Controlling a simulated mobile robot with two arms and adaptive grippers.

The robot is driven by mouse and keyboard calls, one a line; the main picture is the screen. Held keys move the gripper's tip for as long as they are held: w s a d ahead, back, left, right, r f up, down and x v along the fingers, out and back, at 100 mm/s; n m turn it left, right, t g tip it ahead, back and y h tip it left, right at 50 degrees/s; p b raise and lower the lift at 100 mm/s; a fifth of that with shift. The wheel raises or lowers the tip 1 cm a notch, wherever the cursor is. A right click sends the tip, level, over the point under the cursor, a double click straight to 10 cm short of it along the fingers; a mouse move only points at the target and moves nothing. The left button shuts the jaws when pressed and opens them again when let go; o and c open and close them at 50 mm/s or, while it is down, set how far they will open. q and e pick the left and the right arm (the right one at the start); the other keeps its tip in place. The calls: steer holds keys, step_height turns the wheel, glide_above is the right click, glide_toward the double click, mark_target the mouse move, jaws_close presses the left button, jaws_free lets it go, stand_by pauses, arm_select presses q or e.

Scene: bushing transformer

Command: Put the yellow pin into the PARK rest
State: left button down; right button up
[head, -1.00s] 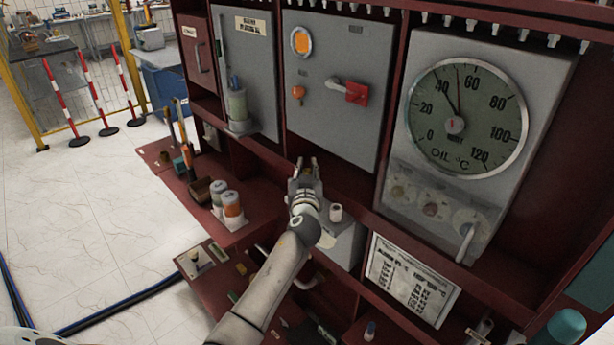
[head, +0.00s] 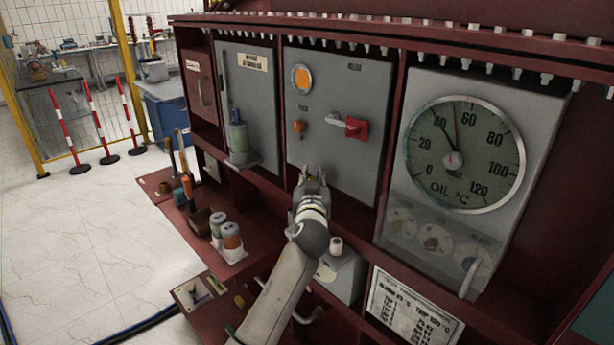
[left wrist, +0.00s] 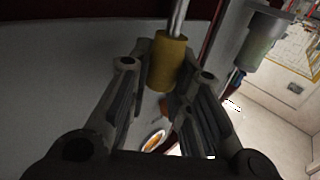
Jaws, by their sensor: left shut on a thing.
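My left gripper (head: 313,176) is in front of the lower part of the middle grey panel (head: 335,120). In the left wrist view its two fingers (left wrist: 167,70) are closed about the yellow pin (left wrist: 172,62), a yellow cylinder with a bright metal rod running up out of the picture. The pin cannot be made out in the head view. An orange knob-like part (head: 299,126) is on the panel, up and left of the gripper, under a small label too blurred to read surely; I cannot tell whether this is the PARK rest. My right gripper is not in view.
A red switch with a grey handle (head: 355,128) and a round amber window (head: 301,77) are on the same panel. A large oil dial (head: 464,155) is at the right. A glass cylinder (head: 238,140) is at the left. Cans (head: 231,237) stand on the red shelf below.

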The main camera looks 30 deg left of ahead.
arm_select(q)
steer(key=s+d+r+p, duration=0.1)
steer(key=s+d+p, duration=0.1)
steer(key=d, duration=0.6)
steer(key=shift+s+d+r, duration=0.25)
steer(key=shift+s+d, duration=0.1)
steer(key=shift+s, duration=0.25)
step_height(320, 180, down, 6)
steer(key=b, duration=0.6)
steer(key=shift+r+b, duration=0.1)
steer(key=shift+b, duration=0.2)
steer(key=shift+b, duration=0.6)
stand_by(0.8)
